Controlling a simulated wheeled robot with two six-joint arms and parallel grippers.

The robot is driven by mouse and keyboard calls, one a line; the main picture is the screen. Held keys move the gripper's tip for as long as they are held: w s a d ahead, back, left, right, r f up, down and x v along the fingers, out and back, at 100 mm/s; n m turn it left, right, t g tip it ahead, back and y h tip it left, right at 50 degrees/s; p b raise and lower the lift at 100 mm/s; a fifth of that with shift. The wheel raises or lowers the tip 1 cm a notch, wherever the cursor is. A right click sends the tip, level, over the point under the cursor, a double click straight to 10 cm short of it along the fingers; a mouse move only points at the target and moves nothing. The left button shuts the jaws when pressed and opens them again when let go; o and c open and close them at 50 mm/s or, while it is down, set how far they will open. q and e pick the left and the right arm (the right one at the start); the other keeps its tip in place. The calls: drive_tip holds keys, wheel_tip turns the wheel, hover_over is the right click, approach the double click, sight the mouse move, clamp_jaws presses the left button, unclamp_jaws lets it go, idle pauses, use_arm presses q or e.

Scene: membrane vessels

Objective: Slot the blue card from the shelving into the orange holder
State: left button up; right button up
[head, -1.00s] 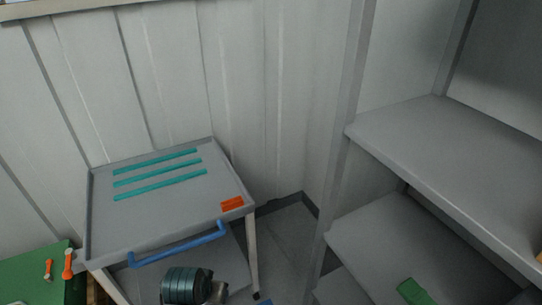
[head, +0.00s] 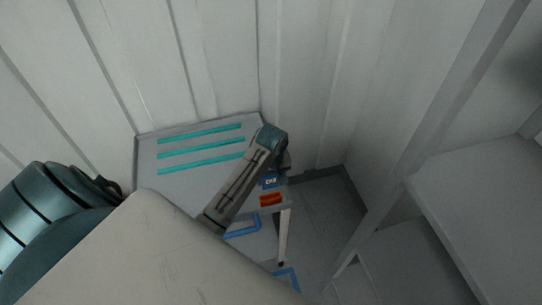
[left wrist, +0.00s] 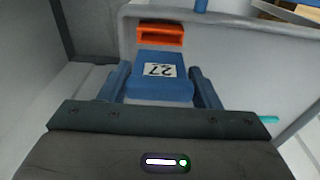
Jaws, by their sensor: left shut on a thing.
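The blue card (left wrist: 162,86), with a white number label, is held between the two fingers of my left gripper (left wrist: 160,80) in the left wrist view. The blue card also shows small in the head view (head: 270,183), just below my left gripper (head: 280,168). The orange holder (left wrist: 161,34) is on the grey cart top, just beyond the card's far end; it shows in the head view at the cart's front right corner (head: 272,200). The card is in front of the holder's opening; I cannot tell whether they touch. My right gripper is not in view.
A wall stands close behind. Grey shelving (head: 480,185) is at the right, with floor between it and the cart.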

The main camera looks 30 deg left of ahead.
sight(270, 187)
use_arm(q)
drive_tip(key=shift+w+a+f, duration=0.1)
drive_tip(key=shift+f, duration=4.45)
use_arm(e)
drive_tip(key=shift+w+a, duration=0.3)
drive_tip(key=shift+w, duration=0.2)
use_arm(q)
drive_tip(key=shift+f, duration=0.1)
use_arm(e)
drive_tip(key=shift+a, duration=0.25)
use_arm(q)
drive_tip(key=shift+f, duration=0.15)
